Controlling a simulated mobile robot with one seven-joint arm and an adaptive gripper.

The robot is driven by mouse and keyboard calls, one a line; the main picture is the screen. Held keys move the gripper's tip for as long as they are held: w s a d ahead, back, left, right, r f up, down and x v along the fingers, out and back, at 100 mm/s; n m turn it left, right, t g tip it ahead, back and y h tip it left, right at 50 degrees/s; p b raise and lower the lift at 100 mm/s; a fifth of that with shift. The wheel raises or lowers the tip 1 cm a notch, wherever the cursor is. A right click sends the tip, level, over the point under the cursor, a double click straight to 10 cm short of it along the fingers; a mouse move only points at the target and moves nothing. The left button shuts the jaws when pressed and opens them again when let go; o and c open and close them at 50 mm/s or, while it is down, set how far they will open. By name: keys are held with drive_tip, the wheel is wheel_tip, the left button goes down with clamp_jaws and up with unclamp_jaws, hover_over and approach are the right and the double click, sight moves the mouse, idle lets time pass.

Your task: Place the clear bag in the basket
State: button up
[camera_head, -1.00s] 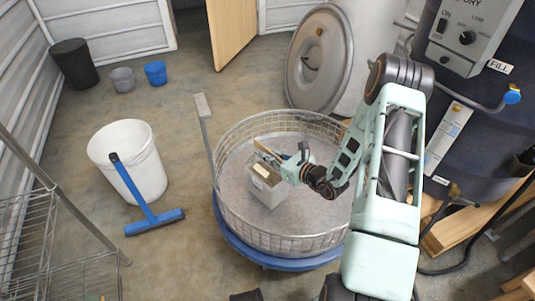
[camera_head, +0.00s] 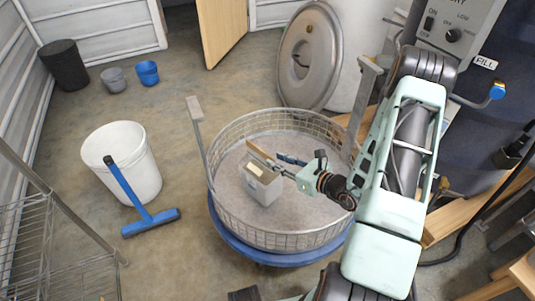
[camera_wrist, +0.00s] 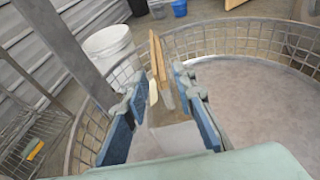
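The clear bag (camera_head: 262,189) is a pale, boxy, translucent bag with a cream patch near its top. It stands upright inside the round wire basket (camera_head: 232,229), left of the basket's middle, seemingly on its floor. A brown wooden strip (camera_head: 261,153) shows at its top. My gripper (camera_head: 284,166) is just right of the bag's top, inside the rim. In the wrist view, the blue-padded fingers of my gripper (camera_wrist: 157,88) are spread apart, with the bag (camera_wrist: 176,133) beyond and between them and a gap beside it. The bag's far side is hidden.
The basket sits on a blue round base (camera_head: 262,254). A metal lid (camera_head: 303,62) leans behind. Basket floor right of the bag is clear.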

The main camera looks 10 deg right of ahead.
drive_tip(key=shift+v, duration=1.55)
